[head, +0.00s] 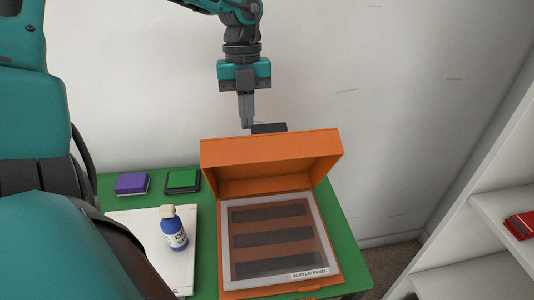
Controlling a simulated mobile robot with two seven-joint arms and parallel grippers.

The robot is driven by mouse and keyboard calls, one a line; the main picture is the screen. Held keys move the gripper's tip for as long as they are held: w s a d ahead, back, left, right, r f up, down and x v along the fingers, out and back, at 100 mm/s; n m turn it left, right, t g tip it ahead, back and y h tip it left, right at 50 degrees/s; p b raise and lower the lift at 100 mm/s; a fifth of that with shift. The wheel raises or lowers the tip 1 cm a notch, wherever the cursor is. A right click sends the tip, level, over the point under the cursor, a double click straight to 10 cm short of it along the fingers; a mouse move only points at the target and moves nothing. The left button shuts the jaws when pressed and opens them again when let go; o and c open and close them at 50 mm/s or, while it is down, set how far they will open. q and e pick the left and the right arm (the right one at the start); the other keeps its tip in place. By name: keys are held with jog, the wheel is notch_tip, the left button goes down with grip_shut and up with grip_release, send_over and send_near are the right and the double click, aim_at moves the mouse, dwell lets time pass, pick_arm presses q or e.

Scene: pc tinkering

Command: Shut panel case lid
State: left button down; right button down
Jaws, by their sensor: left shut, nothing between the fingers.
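The orange panel case (223,268) sits on the green table with its lid (270,150) standing open at the back, tilted up. Inside the case lies a pale-framed clear panel (272,240) over dark strips, with a label reading "ACRYLIC PANEL" (310,273). My left gripper (246,124) points down, shut and empty, just above and behind the lid's top edge as seen here. I cannot tell whether it touches the lid. My right gripper is not in view.
A purple block (132,183) and a green-topped dark block (183,180) lie behind. White shelves (470,255) hold a red item (521,224) at right.

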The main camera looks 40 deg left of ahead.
pick_arm(q)
jog(key=shift+r, duration=0.1)
dwell(0.3)
jog(key=s+d+p+v, duration=0.1)
jog(key=p+v, duration=0.4)
jog(key=v, duration=0.2)
jog(key=shift+r, duration=0.5)
dwell(1.0)
jog(key=shift+s+d, duration=0.1)
